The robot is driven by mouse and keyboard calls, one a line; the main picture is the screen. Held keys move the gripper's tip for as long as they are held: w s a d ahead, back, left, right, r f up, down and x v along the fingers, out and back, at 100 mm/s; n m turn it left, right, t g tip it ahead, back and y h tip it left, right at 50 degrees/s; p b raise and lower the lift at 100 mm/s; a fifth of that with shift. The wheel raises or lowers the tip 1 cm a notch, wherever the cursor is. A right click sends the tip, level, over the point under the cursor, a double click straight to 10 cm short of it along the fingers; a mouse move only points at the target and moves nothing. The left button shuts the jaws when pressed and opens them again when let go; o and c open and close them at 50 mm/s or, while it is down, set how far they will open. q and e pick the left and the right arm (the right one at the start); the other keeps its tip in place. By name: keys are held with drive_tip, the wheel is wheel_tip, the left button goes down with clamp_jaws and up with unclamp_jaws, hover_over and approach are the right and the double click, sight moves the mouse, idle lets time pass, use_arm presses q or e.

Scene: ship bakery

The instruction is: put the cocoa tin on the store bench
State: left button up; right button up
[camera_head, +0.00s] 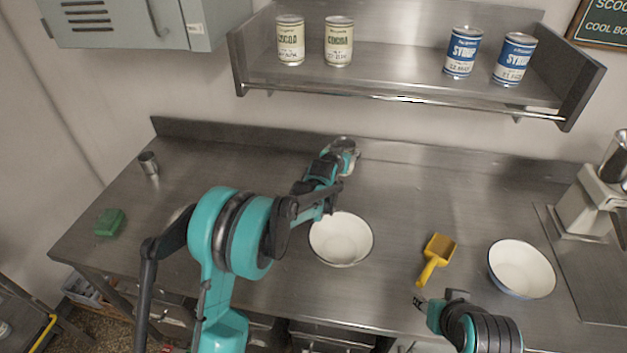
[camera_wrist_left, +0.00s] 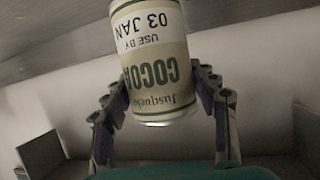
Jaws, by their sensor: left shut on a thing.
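A cocoa tin (camera_wrist_left: 155,60), cream with green lettering and a "use by" band, fills the middle of the left wrist view and appears upside down there. My left gripper (camera_wrist_left: 160,103) is shut on it, with a finger on each side. In the head view my left gripper (camera_head: 343,158) is at the back of the steel bench (camera_head: 410,185), near the back wall; the held tin is mostly hidden there. I cannot tell whether it touches the bench. Two more cocoa tins (camera_head: 290,40) (camera_head: 338,42) stand on the wall shelf. My right gripper (camera_head: 421,304) is low at the bench's front; its jaws are unclear.
Two blue syrup tins (camera_head: 462,52) (camera_head: 513,60) stand on the shelf (camera_head: 395,75). On the bench are two white bowls (camera_head: 341,240) (camera_head: 521,269), a yellow scoop (camera_head: 435,257), a metal cup (camera_head: 148,163), a green sponge (camera_head: 109,222) and a mixer (camera_head: 590,205). The back middle is clear.

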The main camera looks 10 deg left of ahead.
use_arm(q)
drive_tip(key=shift+s+a+f+b, duration=0.15)
drive_tip(key=shift+a+f+b, duration=0.75)
drive_tip(key=shift+a+f, duration=1.7)
drive_tip(key=shift+s+a+f+b, duration=0.15)
drive_tip(key=shift+a+f+b, duration=0.7)
drive_tip(key=shift+a+f, duration=1.7)
drive_tip(key=shift+r, duration=0.15)
drive_tip(key=shift+f, duration=0.2)
drive_tip(key=o, duration=1.5)
drive_tip(key=shift+c, duration=0.2)
drive_tip(key=shift+r, duration=0.1)
